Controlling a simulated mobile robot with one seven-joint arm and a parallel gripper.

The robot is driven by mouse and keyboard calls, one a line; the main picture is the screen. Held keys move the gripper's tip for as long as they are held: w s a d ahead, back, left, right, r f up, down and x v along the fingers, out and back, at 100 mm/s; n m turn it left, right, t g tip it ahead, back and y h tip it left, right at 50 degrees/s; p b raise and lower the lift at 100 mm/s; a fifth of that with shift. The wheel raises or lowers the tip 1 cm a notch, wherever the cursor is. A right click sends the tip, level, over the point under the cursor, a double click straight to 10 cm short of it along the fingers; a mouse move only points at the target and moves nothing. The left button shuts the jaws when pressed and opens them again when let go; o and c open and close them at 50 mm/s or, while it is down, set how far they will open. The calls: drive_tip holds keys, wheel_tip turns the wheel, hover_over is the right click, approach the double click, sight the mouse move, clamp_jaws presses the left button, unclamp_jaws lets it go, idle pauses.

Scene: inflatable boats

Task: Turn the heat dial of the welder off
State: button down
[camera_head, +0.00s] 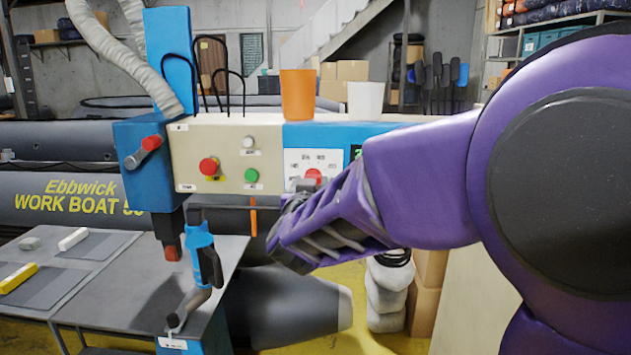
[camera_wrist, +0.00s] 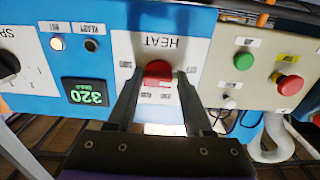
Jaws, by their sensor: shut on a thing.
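The welder (camera_head: 225,150) is a cream and blue machine with a control panel. Its red heat dial (camera_wrist: 158,70) sits on a white plate marked HEAT, which appears upside down in the wrist view. The dial's top also shows in the head view (camera_head: 313,174), just beyond my gripper. My gripper (camera_wrist: 158,82) has one finger on each side of the dial and is shut on it. The small marks around the dial are too blurred to read, and the fingers hide part of the plate. The purple arm reaches in from the right.
A green display (camera_wrist: 85,92) reads 320, with a lit lamp (camera_wrist: 57,43) near it. A black knob (camera_wrist: 8,65), a green button (camera_wrist: 243,61) and a red button (camera_wrist: 288,84) flank the dial. An orange cup (camera_head: 298,95) and a white cup (camera_head: 365,100) stand on top.

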drive_tip(key=shift+r+n, duration=0.15)
drive_tip(key=shift+n, duration=0.85)
drive_tip(key=shift+c, duration=1.5)
unclamp_jaws()
drive_tip(key=shift+s+f, duration=0.15)
drive_tip(key=shift+f, duration=0.05)
